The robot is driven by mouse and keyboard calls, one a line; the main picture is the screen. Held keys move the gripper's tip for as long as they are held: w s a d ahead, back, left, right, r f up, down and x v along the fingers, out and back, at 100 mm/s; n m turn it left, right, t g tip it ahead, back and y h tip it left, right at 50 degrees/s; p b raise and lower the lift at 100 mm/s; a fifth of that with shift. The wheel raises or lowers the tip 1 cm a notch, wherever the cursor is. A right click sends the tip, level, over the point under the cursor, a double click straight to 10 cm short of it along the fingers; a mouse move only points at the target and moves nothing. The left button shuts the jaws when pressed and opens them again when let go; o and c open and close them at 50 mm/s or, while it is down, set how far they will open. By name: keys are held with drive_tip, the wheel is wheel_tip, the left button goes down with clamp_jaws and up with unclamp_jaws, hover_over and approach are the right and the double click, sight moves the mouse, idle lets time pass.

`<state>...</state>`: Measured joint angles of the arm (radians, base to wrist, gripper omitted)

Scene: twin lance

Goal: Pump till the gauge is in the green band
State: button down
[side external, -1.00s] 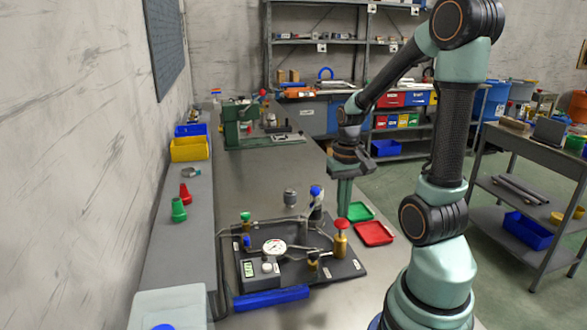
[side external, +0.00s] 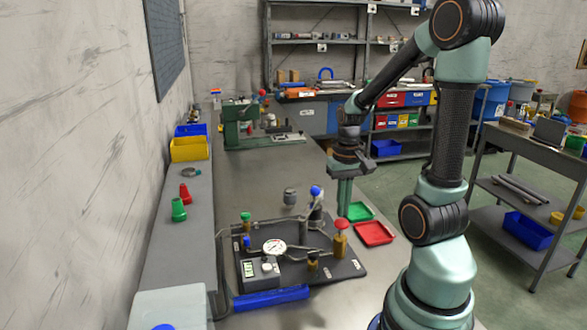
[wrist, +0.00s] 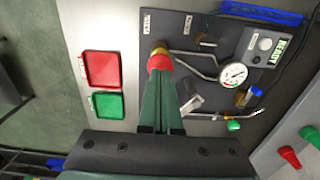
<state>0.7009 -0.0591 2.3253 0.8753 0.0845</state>
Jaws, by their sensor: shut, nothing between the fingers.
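The gauge (side external: 274,246) is a round white dial on a dark plate (side external: 345,268); it also shows in the wrist view (wrist: 234,74). Its needle is too small to read against any band. A red knob (side external: 341,225) tops a brass post at the plate's right. A blue knob (side external: 315,191) tops a dark and silver cylinder at the back. I cannot tell which is the pump. My gripper (side external: 344,212) is shut and empty, pointing down, right of the blue knob. In the wrist view, its fingers (wrist: 160,76) overlap the line of sight to the red knob (wrist: 159,61); contact is not evident.
A green knob (side external: 245,216) and thin pipes stand on the plate. A box with a display (side external: 260,270) sits at its front. Red (side external: 374,233) and green (side external: 359,211) trays lie to the right. A blue bar (side external: 271,298) lies in front. The bench behind the plate is mostly clear.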

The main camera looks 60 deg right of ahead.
sight(342, 221)
drive_tip(key=shift+f, duration=0.1)
idle(0.6)
drive_tip(key=shift+f, duration=1.9)
drive_tip(key=shift+r, duration=2.3)
wheel_tip(342, 221, up, 6)
drive_tip(key=shift+f, duration=3.3)
drive_tip(key=shift+f, duration=0.1)
